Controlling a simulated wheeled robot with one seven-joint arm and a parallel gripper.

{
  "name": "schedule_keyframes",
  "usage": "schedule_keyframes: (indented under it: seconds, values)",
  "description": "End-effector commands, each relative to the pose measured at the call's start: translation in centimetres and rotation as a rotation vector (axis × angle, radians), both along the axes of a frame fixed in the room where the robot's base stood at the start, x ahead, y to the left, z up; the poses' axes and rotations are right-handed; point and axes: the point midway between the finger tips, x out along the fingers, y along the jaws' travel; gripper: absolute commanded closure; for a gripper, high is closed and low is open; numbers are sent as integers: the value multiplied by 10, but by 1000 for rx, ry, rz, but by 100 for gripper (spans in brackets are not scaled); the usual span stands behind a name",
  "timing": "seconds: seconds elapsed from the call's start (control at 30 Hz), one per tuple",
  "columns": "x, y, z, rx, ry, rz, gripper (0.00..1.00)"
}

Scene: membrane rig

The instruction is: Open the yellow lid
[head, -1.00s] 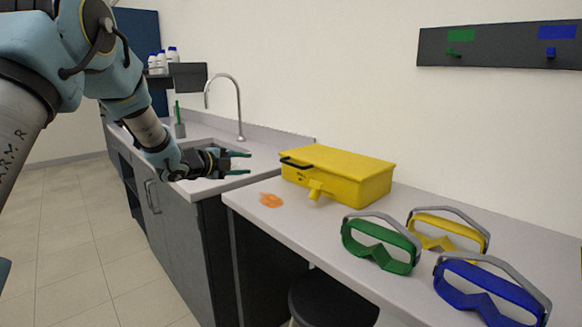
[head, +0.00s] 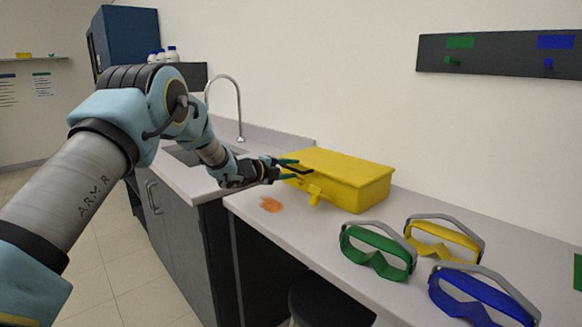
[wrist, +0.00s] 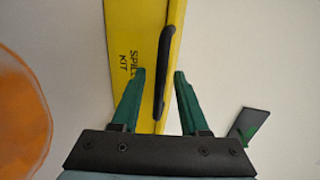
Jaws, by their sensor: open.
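The yellow spill kit box (head: 350,185) stands on the light counter with its yellow lid (head: 340,165) shut. In the wrist view the box's yellow face (wrist: 125,30) carries the words "SPILL KIT", and a black bar handle (wrist: 167,60) runs along it. My gripper (head: 293,169) is open at the box's left front. In the wrist view my gripper (wrist: 158,80) has its two green fingers spread to either side of the handle's lower end. Nothing is held. Whether the fingers reach around the handle in depth I cannot tell.
An orange spill (head: 271,205) lies on the counter in front of the box. Green goggles (head: 378,255), yellow goggles (head: 440,242) and blue goggles (head: 480,300) lie to the right. A sink with a tap (head: 238,110) is behind my arm. A dark hook rack (head: 500,52) hangs on the wall.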

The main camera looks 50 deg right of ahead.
Motion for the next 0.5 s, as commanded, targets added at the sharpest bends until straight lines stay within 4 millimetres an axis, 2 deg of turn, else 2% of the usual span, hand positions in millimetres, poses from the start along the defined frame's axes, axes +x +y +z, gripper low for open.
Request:
schedule_keyframes:
  seconds: [0.27,0.5]
  values:
    - [0,-2,-1,0,0,0,56]
    - [0,-2,-1,0,0,0,81]
